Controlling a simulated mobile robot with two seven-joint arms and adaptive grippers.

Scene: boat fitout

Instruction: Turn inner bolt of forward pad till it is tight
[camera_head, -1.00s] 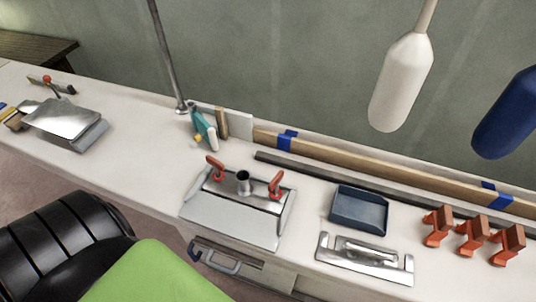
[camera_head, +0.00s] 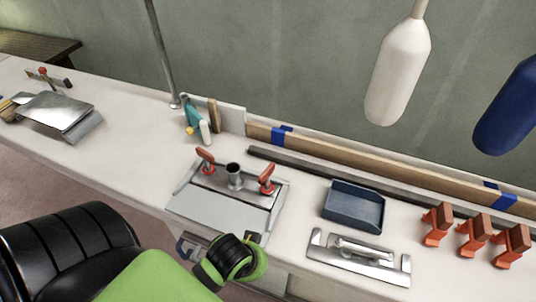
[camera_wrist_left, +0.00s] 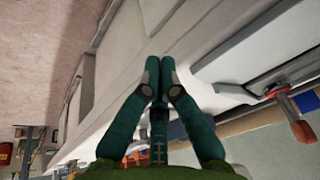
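A grey metal plate fixture (camera_head: 222,212) sits at the front edge of the white bench, with an upright metal tube (camera_head: 235,177) between two red-handled clamps (camera_head: 205,160) (camera_head: 267,179). I cannot make out which part is the forward pad, and no bolt is clear. My left arm comes in from the lower left and its wrist is just in front of the fixture. In the left wrist view the two green fingers of my left gripper (camera_wrist_left: 159,66) meet at the tips, with nothing seen between them. A red clamp handle (camera_wrist_left: 298,122) is to their right. My right gripper is out of view.
A blue tray (camera_head: 354,206), a metal trowel-like piece (camera_head: 358,256) and several orange clamps (camera_head: 437,224) stand right of the fixture. A metal pole (camera_head: 163,60) rises behind. A metal sheet (camera_head: 55,112) lies far left. White (camera_head: 398,75) and blue fenders hang above.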

